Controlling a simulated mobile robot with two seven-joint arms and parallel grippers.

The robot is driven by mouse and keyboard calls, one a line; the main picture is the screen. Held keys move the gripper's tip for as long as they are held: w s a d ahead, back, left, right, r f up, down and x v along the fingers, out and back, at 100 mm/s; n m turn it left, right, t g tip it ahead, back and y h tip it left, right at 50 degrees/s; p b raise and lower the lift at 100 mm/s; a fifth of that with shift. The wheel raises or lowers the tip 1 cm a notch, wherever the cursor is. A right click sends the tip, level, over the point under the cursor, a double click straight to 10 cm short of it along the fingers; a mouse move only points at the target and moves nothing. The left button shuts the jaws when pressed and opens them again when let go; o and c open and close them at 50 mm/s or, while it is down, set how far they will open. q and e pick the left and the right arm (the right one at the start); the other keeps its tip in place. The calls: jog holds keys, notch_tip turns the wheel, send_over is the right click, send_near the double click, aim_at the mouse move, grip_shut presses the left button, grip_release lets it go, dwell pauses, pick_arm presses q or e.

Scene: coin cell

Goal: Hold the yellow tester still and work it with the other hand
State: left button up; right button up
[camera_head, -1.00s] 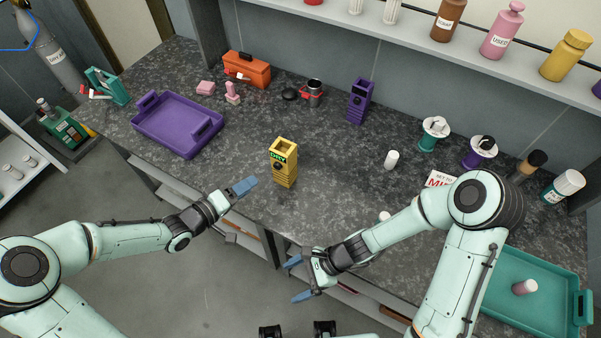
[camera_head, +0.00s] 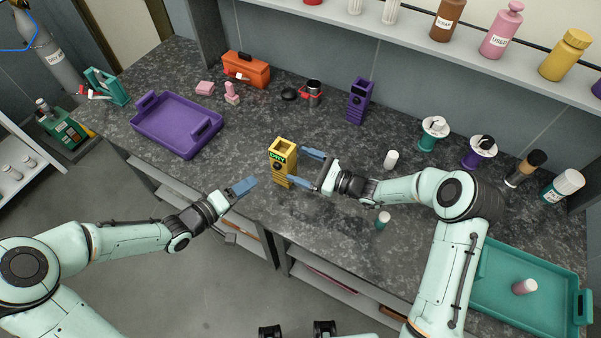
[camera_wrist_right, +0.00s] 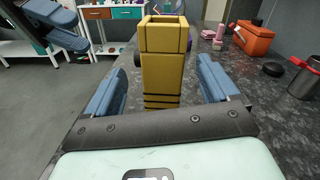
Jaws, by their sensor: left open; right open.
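The yellow tester (camera_head: 283,160) stands upright on the dark counter, with a dark knob and a label reading "DRY" on its front. My right gripper (camera_head: 305,168) is open at its right side, fingers pointing at it. In the right wrist view the tester (camera_wrist_right: 163,65) stands between the two blue fingers of that gripper (camera_wrist_right: 162,88), with gaps on both sides; I cannot tell that either finger touches it. My left gripper (camera_head: 243,187) is open and empty, to the left of the tester near the counter's front edge. It also shows at the upper left of the right wrist view (camera_wrist_right: 58,24).
A purple tray (camera_head: 150,135) lies at the left and a teal tray (camera_head: 510,300) at the right. A purple tester-like device (camera_head: 359,100) stands behind. A white cylinder (camera_head: 391,159) and a small green-based vial (camera_head: 383,220) stand near my right arm.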

aim_at(293, 170)
jog(key=f, duration=0.1)
jog(key=f+m, duration=0.2)
jog(key=f, duration=0.1)
jog(key=shift+w+a+t, duration=0.2)
jog(key=shift+w+t, duration=0.1)
jog(key=shift+t, duration=0.1)
jog(key=shift+a+f+m+h, duration=0.25)
jog(key=shift+f+m+h, duration=0.05)
jog(key=shift+f+m, duration=0.1)
jog(key=x, duration=0.7)
jog(key=shift+w+a+r, duration=0.1)
jog(key=shift+w, duration=0.1)
jog(key=c, duration=1.2)
pick_arm(q)
grip_shut()
